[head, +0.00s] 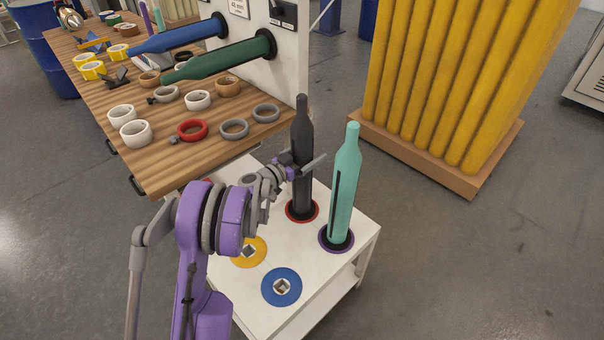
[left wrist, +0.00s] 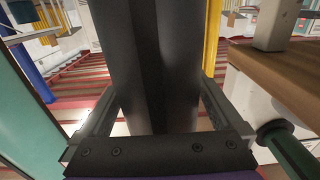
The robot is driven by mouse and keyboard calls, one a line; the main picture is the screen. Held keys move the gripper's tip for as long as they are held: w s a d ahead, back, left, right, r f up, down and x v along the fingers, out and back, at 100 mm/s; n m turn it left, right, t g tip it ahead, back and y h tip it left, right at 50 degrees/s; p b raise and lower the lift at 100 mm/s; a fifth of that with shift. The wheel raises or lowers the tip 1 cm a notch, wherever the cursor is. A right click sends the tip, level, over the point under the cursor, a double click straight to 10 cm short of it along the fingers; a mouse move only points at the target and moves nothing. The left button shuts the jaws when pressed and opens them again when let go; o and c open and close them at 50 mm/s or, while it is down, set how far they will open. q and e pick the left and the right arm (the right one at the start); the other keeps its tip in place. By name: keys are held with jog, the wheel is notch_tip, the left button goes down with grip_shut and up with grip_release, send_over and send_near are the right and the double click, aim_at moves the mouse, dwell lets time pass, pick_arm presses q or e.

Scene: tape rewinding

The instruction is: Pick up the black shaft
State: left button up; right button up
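The black shaft (head: 302,135) stands upright in the red-ringed hole of a white cart (head: 318,267). It looks like a dark bottle-shaped post with a narrow top. My left gripper (head: 305,165) is at the shaft's middle height, with one finger passing on its near side. In the left wrist view, the shaft (left wrist: 155,60) stands between the two fingers of the gripper (left wrist: 158,95). Small gaps show between the fingers and the shaft, so it looks open around it. The far fingertip is hidden in the head view. My right gripper is not in view.
A teal shaft (head: 345,180) stands close on the right, in a purple-ringed hole. Yellow and blue ringed holes (head: 281,287) are empty. A wooden table (head: 160,178) with tape rolls, and blue and green shafts (head: 222,60) on a white panel, are behind left.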

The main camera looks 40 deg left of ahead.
pick_arm(q)
grip_shut()
dwell(0.3)
jog(key=shift+r, duration=0.15)
